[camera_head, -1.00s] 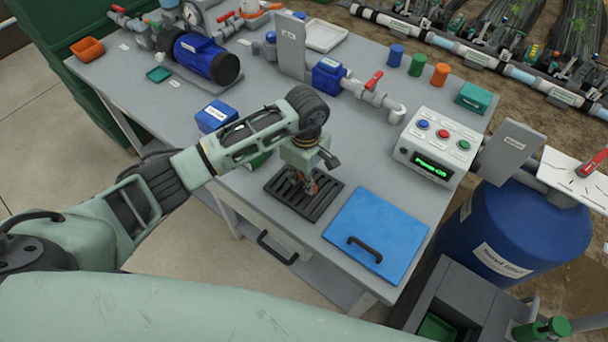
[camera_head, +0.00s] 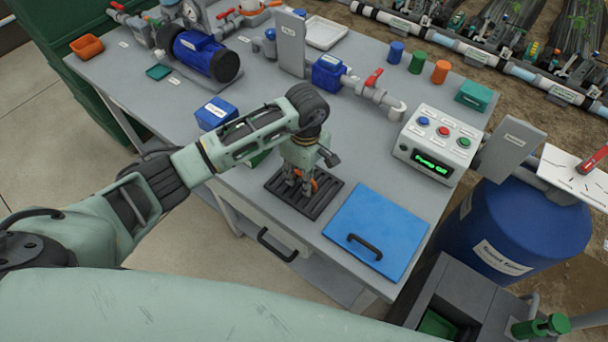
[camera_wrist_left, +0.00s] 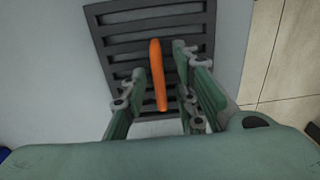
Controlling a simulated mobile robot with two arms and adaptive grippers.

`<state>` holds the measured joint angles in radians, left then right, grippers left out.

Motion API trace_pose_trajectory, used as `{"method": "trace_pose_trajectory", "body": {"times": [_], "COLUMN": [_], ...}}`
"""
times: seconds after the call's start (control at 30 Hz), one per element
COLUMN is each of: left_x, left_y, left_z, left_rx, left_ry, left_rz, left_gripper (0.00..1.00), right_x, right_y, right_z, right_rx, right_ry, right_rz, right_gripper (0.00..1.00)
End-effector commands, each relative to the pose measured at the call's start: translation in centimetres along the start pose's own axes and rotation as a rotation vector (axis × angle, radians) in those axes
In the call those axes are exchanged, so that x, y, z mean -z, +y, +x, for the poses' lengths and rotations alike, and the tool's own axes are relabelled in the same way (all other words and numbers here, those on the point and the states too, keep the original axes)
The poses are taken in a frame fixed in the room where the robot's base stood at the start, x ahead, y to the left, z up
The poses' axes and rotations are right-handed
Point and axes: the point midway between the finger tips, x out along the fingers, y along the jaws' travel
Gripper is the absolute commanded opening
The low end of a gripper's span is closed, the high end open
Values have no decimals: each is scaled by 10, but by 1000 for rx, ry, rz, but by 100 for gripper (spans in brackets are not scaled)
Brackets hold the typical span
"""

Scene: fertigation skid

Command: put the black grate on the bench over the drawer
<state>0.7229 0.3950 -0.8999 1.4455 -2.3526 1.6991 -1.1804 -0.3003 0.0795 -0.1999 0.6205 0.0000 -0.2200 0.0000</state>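The black grate (camera_head: 325,200) lies flat on the grey bench (camera_head: 180,110) near its front edge, just behind the drawer (camera_head: 240,207) with its black handle (camera_head: 277,247). In the left wrist view the slatted grate (camera_wrist_left: 202,13) shows an orange bar (camera_wrist_left: 157,75) standing out over its slats. My left gripper (camera_head: 299,188) is right over the grate, fingers pointing down. In the left wrist view its fingers (camera_wrist_left: 160,75) are apart on either side of the orange bar, with a gap on each side. The fingers hide part of the grate. My right gripper is not in view.
A blue panel with a black handle (camera_head: 385,225) lies right of the grate. A control box (camera_head: 438,143) reading "Pump Off" stands behind it. A blue box (camera_head: 215,114) is to the left of my gripper. A blue tank (camera_head: 530,235) stands right of the bench.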

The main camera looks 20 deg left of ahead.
Motion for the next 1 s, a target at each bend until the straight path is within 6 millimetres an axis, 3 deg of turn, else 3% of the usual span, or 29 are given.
{"method": "trace_pose_trajectory", "body": {"times": [0.17, 0.4, 0.6, 1.0], "left_x": [2, 1, 0, 0], "left_y": [2, 1, 1, 0], "left_z": [-24, -76, -109, -122], "left_rx": [-5, -6, -3, 0], "left_ry": [3, 3, 1, 0], "left_rz": [1, 2, 0, 0], "left_gripper": [27, 27, 27, 27], "right_x": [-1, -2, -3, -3], "right_y": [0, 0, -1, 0], "right_z": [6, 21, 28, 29], "right_rx": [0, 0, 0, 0], "right_ry": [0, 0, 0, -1], "right_rz": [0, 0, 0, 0], "right_gripper": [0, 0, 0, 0]}}
